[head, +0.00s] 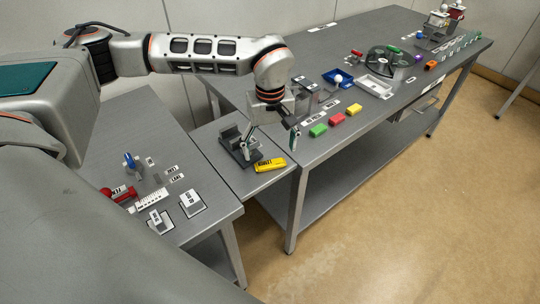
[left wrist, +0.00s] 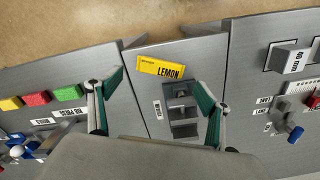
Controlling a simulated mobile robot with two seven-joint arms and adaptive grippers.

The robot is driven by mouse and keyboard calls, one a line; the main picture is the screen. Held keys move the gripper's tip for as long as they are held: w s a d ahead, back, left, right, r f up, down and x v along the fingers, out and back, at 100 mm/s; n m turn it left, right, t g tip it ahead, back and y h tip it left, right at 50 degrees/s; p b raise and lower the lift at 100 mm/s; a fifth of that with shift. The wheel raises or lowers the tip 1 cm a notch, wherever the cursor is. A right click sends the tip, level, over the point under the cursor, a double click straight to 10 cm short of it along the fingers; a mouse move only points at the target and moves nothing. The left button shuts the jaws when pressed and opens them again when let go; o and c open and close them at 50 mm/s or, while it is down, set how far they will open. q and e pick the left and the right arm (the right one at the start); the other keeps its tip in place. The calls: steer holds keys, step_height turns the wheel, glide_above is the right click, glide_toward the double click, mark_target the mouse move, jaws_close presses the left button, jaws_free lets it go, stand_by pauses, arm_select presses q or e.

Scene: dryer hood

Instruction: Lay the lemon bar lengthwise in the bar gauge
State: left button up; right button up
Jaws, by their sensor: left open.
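The yellow lemon bar (head: 270,165), with a dark label, lies flat on the narrow middle table, near its front edge. It also shows in the left wrist view (left wrist: 161,66), with LEMON printed on it. The dark grey bar gauge (head: 239,147) stands beside the bar, with raised blocks and an empty-looking channel; it shows in the left wrist view (left wrist: 181,108). My left gripper (head: 269,146) is open and empty above the table, its teal-padded fingers (left wrist: 158,80) spread to either side of the bar and gauge. My right gripper is not in view.
Green, red and yellow blocks (head: 336,119) sit on the long table to the right, with a blue-and-white item (head: 338,78) and trays behind. The left table holds label plates (head: 190,203), a red item and a blue-knobbed fixture. The middle table's front is mostly clear.

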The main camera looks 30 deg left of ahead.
arm_select(q)
step_height(320, 180, up, 7)
steer(key=shift+r, duration=0.4)
steer(key=c, duration=1.1)
steer(key=n, duration=1.8)
glide_above(275, 162)
steer(key=f, duration=0.4)
steer(key=shift+w+f, duration=0.2)
steer(key=shift+f, duration=0.05)
steer(key=shift+s+f, duration=0.15)
steer(key=shift+f, duration=3.65)
